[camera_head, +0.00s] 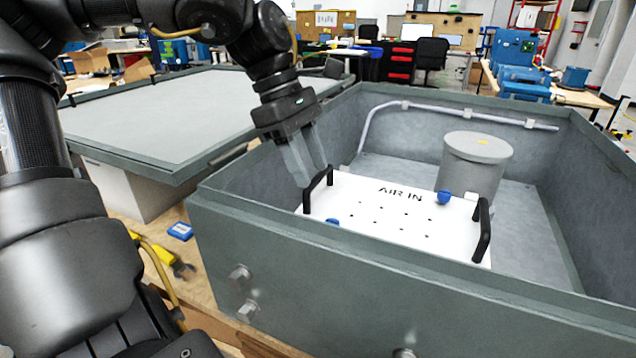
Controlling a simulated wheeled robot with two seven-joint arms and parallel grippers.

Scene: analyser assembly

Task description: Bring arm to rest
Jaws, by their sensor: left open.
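My left arm comes in from the left, and its gripper (309,172) hangs at the left end of a white plate. The plate (385,225), marked "AIR IN", lies inside a grey open box (290,255). The plate has a black handle at each end and two blue knobs. The gripper's pale fingers are apart, close to the left black handle (319,190); I cannot tell whether they touch it. The right black handle (482,230) is free. My right gripper is not in view.
A grey cylinder (472,165) and a pale pipe (455,112) are inside the box behind the plate. A flat grey lid (170,115) is at the left. A blue item (181,231) and a yellow tool lie on the wooden surface. Desks and chairs are far back.

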